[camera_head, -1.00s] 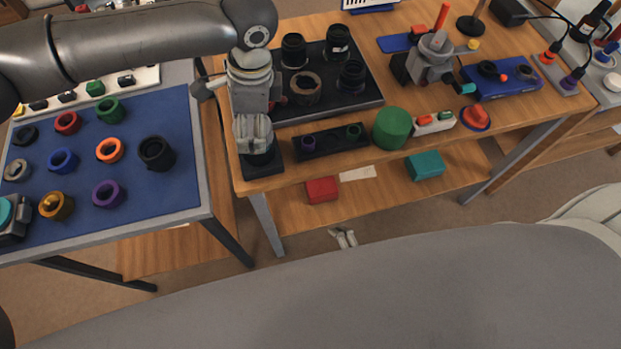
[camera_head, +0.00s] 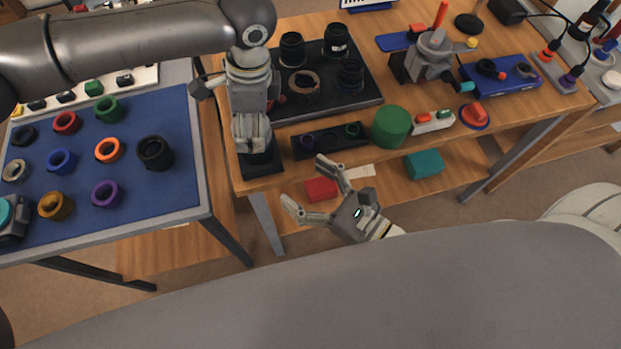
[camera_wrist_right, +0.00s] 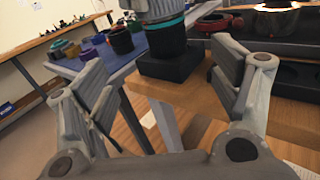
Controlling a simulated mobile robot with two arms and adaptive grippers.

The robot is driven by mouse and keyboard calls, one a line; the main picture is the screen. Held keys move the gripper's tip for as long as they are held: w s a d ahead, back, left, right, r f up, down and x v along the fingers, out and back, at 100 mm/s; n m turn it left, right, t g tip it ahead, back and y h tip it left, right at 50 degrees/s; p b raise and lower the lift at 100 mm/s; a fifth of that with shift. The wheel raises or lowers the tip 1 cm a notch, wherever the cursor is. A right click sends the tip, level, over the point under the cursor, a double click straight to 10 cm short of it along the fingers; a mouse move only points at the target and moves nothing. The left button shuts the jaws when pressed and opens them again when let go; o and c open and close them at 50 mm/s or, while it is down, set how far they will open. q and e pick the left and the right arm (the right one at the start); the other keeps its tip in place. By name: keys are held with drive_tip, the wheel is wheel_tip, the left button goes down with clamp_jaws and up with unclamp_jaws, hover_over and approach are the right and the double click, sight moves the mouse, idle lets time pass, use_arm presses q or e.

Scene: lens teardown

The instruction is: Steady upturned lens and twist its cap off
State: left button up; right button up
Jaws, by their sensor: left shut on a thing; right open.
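The upturned lens (camera_head: 258,157) stands on a black block (camera_head: 262,170) at the near left corner of the wooden table, mostly hidden under my left gripper. In the right wrist view the lens (camera_wrist_right: 166,42) is a dark cylinder with a teal ring, upright on its block (camera_wrist_right: 172,68). My left gripper (camera_head: 253,145) points down and is shut on the lens. I cannot make out the cap. My right gripper (camera_head: 305,180) is open and empty, off the table's front edge, low and to the right of the lens. Its fingers (camera_wrist_right: 160,85) frame the block in the wrist view.
A black tray (camera_head: 325,108) with several lens barrels lies behind. A small black rack (camera_head: 328,147) and a green cylinder (camera_head: 391,126) stand along the front edge. A blue mat (camera_head: 130,185) with coloured rings lies left. A red box (camera_head: 320,189) sits on the shelf below.

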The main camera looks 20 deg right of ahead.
sight(267, 152)
drive_tip(key=x, duration=1.2)
drive_tip(key=shift+w+d, duration=0.25)
drive_tip(key=shift+d, duration=0.1)
drive_tip(key=c, duration=1.3)
use_arm(q)
drive_tip(key=shift+n, duration=1.3)
drive_tip(key=shift+g, duration=0.3)
